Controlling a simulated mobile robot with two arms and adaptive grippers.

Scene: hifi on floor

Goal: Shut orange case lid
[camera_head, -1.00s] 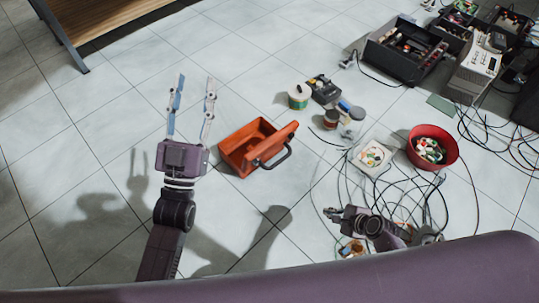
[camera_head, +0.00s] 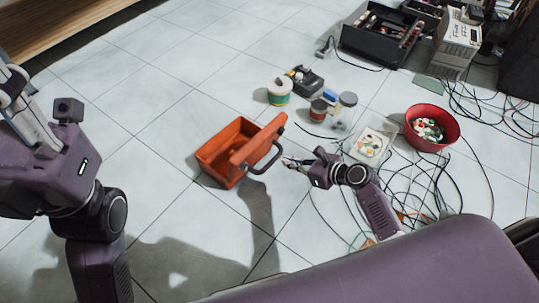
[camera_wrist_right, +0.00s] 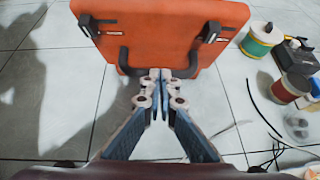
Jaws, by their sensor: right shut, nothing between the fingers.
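The orange case (camera_head: 212,157) stands open on the tiled floor. Its lid (camera_head: 266,138) is raised along the case's right side, leaning outward, with a black handle (camera_head: 275,158) on it. In the right wrist view the lid's orange face (camera_wrist_right: 160,28) fills the top, with two black latches. My right gripper (camera_head: 288,162) is shut and empty, just right of the handle. In the wrist view its fingertips (camera_wrist_right: 160,76) overlap the middle of the handle; I cannot tell whether they touch. My left gripper (camera_head: 14,88) is at the left edge, partly cut off, away from the case.
Several cans and jars (camera_head: 279,91) stand behind the case. A white tray (camera_head: 384,136), a red bowl (camera_head: 432,112) of small items and tangled black cables lie to the right. A black toolbox (camera_head: 372,47) is at the back. Floor left of the case is clear.

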